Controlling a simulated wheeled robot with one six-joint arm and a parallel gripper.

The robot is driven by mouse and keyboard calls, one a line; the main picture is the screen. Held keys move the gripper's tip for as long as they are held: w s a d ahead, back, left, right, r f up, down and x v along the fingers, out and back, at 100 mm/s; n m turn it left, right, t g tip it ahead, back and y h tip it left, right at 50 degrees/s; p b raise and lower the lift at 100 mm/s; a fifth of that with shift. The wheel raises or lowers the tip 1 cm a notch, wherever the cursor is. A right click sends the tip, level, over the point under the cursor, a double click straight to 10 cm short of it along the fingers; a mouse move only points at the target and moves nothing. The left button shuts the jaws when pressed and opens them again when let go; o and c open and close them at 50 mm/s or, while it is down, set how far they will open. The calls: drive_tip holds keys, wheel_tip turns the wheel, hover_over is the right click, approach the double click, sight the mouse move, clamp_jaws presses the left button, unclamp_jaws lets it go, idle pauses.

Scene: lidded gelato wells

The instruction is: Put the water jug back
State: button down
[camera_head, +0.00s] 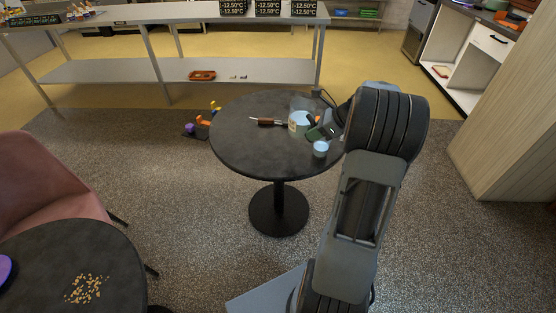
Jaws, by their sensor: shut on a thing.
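The water jug (297,123), a clear vessel with a pale lower part, is upright at the right half of the round dark table (240,149). My gripper (314,128) reaches in from the right and is shut on the jug's right side. The fingers are small and partly hidden by my arm, so the exact grip is hard to see. I cannot tell whether the jug's base touches the tabletop.
A small pale cup (320,149) stands close in front of the jug. A brown-handled tool (267,121) lies to its left. Colourful toy-like items (202,127) are beyond the table's left edge. A long shelf unit (115,70) stands behind. A pink chair (45,183) and another dark table (110,250) are front left.

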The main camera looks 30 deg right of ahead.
drive_tip(key=shift+s+a+f+b+x, duration=0.1)
drive_tip(key=shift+s+a+b+x, duration=0.3)
drive_tip(key=shift+x, duration=2.15)
drive_tip(key=shift+s+a+f+b+x, duration=0.15)
drive_tip(key=shift+s+x, duration=0.4)
drive_tip(key=shift+x, duration=2.05)
drive_tip(key=shift+s+a+f+b+x, duration=0.1)
drive_tip(key=shift+s+a+b+x, duration=0.3)
drive_tip(key=shift+x, duration=2.15)
drive_tip(key=shift+s+d, duration=0.1)
drive_tip(key=shift+d, duration=0.05)
drive_tip(key=shift+f, duration=0.15)
drive_tip(key=c, duration=1.1)
unclamp_jaws()
